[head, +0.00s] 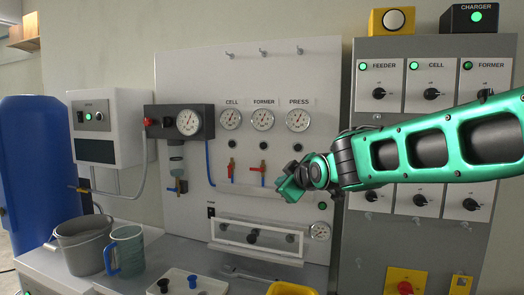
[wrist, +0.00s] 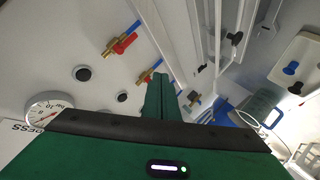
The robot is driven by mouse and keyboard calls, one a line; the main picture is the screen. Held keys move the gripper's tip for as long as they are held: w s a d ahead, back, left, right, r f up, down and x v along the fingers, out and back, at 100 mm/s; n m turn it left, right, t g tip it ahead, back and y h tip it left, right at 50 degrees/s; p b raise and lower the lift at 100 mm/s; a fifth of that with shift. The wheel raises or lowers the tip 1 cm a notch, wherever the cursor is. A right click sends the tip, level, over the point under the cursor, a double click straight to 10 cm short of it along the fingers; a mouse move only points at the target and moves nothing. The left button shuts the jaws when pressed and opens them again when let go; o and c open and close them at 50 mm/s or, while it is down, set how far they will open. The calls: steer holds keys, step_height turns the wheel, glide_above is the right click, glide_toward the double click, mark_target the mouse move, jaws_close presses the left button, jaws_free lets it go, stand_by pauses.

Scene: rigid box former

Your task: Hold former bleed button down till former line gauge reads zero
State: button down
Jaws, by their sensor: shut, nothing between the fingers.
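The FORMER line gauge (head: 263,119) is the middle of three dials on the white panel in the head view. Its needle is off to one side, but the value is too small to read. A black round button (head: 263,145) sits directly below it, seemingly the former bleed button. It appears as the black knob (wrist: 122,97) left of my fingers in the wrist view. My gripper (head: 284,188) is shut and empty, low and to the right of that button, in front of the panel. Its closed green fingers (wrist: 160,92) touch no button that I can see.
CELL (head: 231,119) and PRESS (head: 297,120) gauges flank the former gauge, each with a black button below. Red-handled valves (head: 232,170) project under the buttons.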

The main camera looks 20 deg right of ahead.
mark_target(264, 147)
steer(key=w+a+r+n+t+y, duration=0.2)
steer(key=w+a+r+n+t, duration=0.1)
steer(key=a+r, duration=0.5)
steer(key=shift+w+n+y, duration=0.3)
steer(key=shift+w+y, duration=0.1)
steer(key=shift+w, duration=0.3)
steer(key=shift+w+d+r, duration=0.1)
steer(key=shift+d, duration=0.1)
steer(key=shift+w+d, duration=0.85)
steer(key=shift+w, duration=0.3)
steer(key=shift+w+d, duration=0.8)
steer(key=shift+w, duration=0.3)
steer(key=shift+w+d, duration=0.85)
steer(key=shift+w, duration=0.3)
steer(key=shift+w+d, duration=0.3)
steer(key=shift+w+d, duration=0.25)
steer(key=shift+w, duration=0.1)
stand_by(2.3)
